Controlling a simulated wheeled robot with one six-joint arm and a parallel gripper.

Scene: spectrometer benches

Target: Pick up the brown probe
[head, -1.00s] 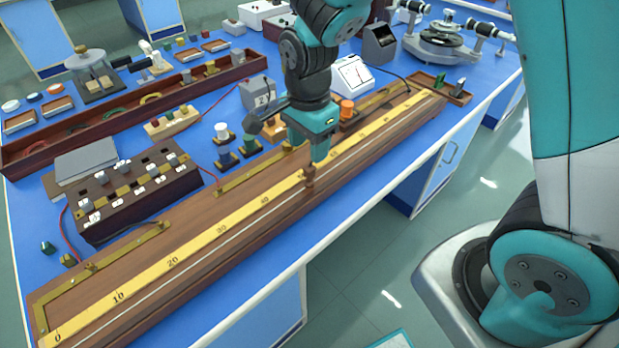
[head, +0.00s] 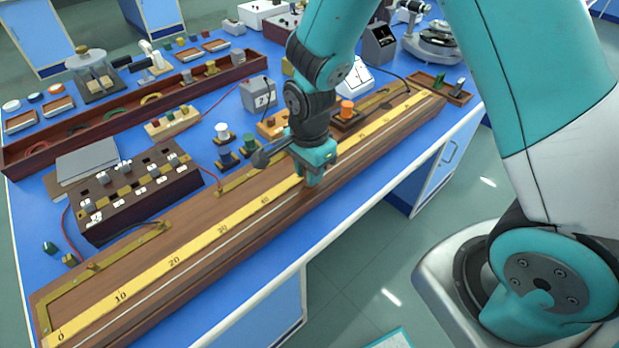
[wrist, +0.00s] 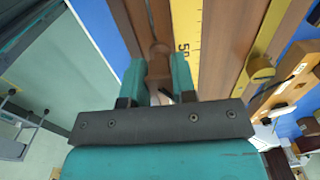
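The brown probe (wrist: 158,62) stands upright on the long wooden scale board (head: 190,215), beside the yellow scale strip (head: 215,237). In the wrist view it lies between the two teal fingers of my gripper (wrist: 158,78), filling most or all of the gap. I cannot tell whether both fingers press on it. In the head view my gripper (head: 313,178) is low over the board near its middle and hides most of the probe. The lower end of the probe is near the board's surface.
A dark resistance box (head: 135,207) with white-marked plugs stands behind the board at left. Small terminals, an orange-topped part (head: 347,108) and a grey numbered box (head: 258,93) stand behind my gripper. The blue bench top (head: 250,275) is clear along the front edge.

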